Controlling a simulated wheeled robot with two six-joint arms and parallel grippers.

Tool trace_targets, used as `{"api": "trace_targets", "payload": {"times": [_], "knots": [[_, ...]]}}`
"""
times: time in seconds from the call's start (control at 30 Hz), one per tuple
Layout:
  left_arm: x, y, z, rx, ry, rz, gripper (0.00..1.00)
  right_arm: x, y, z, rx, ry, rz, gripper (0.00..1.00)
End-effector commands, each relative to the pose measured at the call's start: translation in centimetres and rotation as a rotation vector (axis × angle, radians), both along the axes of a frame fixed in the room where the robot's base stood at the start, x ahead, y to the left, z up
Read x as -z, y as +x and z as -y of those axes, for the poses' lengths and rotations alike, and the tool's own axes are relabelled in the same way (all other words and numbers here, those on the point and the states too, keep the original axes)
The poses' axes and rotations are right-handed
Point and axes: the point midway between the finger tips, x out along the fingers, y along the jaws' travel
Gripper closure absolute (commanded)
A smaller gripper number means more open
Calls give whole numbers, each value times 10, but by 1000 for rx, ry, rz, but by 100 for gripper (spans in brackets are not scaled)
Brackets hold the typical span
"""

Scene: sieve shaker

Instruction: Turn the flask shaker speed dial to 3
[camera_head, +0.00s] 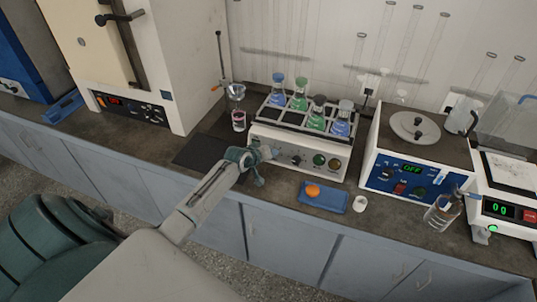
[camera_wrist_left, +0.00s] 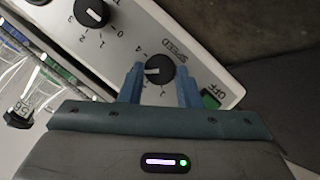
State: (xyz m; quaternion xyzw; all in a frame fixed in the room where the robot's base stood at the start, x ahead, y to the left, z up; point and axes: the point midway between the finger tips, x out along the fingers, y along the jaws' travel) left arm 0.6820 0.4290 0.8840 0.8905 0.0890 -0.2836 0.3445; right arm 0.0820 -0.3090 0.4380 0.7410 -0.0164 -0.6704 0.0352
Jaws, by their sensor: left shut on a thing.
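The flask shaker (camera_head: 292,157) is a white box with several stoppered flasks of green and blue liquid on top and a row of knobs on its front. In the left wrist view the black speed dial (camera_wrist_left: 159,69) sits under the word SPEED, its white pointer mark toward the left of the picture. A 4 shows near it; the other figures are partly covered by the fingers. My left gripper (camera_wrist_left: 160,82) has its blue fingers on either side of this dial, shut on it. In the head view the left gripper (camera_head: 262,156) is at the shaker's front left. My right gripper is not seen.
A second black knob (camera_wrist_left: 91,12) and a green OFF switch (camera_wrist_left: 211,99) flank the dial. A blue mat (camera_head: 325,200) with an orange item lies before the shaker. A hot bath (camera_head: 425,150) stands right, an oven (camera_head: 130,105) left.

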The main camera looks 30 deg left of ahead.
Motion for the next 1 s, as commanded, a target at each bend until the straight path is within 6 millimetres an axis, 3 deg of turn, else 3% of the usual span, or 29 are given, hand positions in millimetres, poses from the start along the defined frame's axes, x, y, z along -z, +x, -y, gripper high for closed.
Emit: {"api": "trace_targets", "payload": {"times": [0.23,0.27,0.33,0.37,0.73,1.0], "knots": [[3,-1,1,0,-3,-5,93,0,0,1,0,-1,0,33],[3,-1,1,0,-3,-5,64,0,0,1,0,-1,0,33],[3,-1,1,0,-2,-4,50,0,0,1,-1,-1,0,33],[2,-1,1,0,-2,-4,48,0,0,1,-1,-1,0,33],[-2,-4,-1,0,0,0,48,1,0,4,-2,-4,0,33],[-21,-37,-2,3,4,-1,48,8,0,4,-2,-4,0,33]]}}
